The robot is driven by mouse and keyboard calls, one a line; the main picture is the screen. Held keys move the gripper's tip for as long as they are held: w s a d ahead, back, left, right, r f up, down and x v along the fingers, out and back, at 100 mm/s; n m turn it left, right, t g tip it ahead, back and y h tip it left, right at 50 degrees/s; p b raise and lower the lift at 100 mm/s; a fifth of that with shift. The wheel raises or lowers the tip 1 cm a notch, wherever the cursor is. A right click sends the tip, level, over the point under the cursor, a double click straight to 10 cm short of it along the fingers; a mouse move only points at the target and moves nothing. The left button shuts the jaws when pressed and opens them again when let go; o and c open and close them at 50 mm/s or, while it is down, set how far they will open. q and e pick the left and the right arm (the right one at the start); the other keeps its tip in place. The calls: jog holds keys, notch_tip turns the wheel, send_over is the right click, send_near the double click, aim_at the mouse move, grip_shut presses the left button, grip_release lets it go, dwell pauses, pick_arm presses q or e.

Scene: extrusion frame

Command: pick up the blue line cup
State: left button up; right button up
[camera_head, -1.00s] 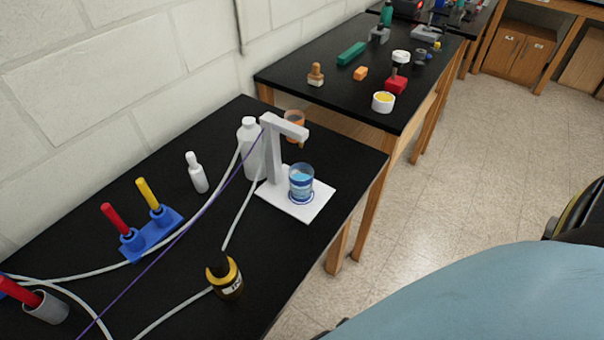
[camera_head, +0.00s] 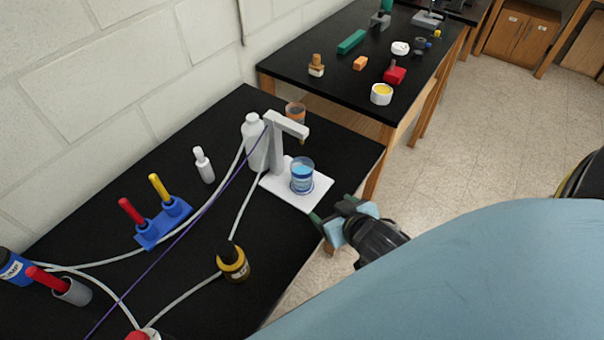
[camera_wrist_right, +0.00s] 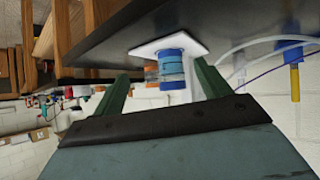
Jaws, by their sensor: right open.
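The blue line cup (camera_head: 302,176) is a clear cup with blue bands. It stands upright on the white base plate (camera_head: 283,198) of a stand, under the stand's arm. My right gripper (camera_head: 329,220) is at the table's front edge, in front of and to the right of the cup, apart from it. In the right wrist view, the cup (camera_wrist_right: 171,68) shows beyond and between the two green fingers (camera_wrist_right: 160,85), which are spread and empty. My left gripper is not in view.
The grey stand's arm (camera_head: 289,127) overhangs the cup. A white bottle (camera_head: 255,145) and an orange cup (camera_head: 296,113) stand behind.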

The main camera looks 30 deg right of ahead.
jog(key=w+r+t+y, duration=0.1)
jog(key=w+r+t, duration=0.2)
jog(key=r+t, duration=0.1)
send_near(297, 161)
jog(key=w, duration=0.2)
jog(key=w+f, duration=0.1)
jog(key=shift+w+d+n+y, duration=0.2)
jog(key=shift+w+n+y, duration=0.1)
jog(key=shift+w, duration=0.05)
jog(key=shift+x, duration=2.8)
jog(key=shift+s+f, duration=0.1)
jog(key=shift+f, duration=0.05)
jog(key=shift+c, duration=0.4)
jog(key=c, duration=1)
